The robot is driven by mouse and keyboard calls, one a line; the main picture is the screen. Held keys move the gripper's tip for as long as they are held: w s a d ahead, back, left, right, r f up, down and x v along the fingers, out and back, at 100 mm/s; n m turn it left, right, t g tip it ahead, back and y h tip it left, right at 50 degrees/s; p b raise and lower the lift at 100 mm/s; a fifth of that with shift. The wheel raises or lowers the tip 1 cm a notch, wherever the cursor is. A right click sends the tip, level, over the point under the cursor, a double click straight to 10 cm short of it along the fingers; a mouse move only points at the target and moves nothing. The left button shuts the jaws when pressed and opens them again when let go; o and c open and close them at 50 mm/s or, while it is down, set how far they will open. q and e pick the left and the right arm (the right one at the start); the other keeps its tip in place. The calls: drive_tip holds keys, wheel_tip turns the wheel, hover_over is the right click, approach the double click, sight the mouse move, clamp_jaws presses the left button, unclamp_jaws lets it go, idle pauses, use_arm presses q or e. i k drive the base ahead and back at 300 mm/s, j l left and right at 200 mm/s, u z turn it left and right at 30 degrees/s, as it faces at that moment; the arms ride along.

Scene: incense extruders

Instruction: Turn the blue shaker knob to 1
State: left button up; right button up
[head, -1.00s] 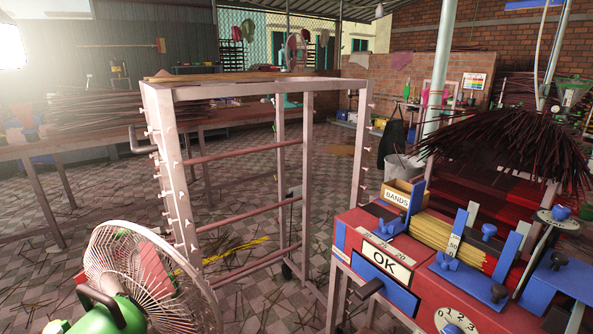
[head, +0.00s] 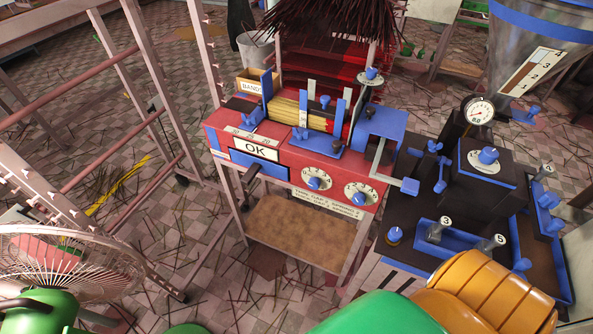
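A red machine (head: 225,132) with an "OK" plate stands in the middle of the head view. Its front has two white numbered dials, a left one with a blue knob (head: 314,183) and a right one with a blue knob (head: 359,198). A third blue knob (head: 488,155) sits on a white dial on top of the dark machine (head: 470,185) at right. I cannot tell which knob is the shaker's, and the pointer settings are too small to read. Neither of my grippers is in view.
A metal rack (head: 127,88) stands at left, with a fan (head: 70,265) in front of it. A clear hopper (head: 535,50) is at upper right. Tiled floor with scattered sticks lies open before the red machine.

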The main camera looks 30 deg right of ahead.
sight(314, 183)
drive_tip(key=z, duration=1.1)
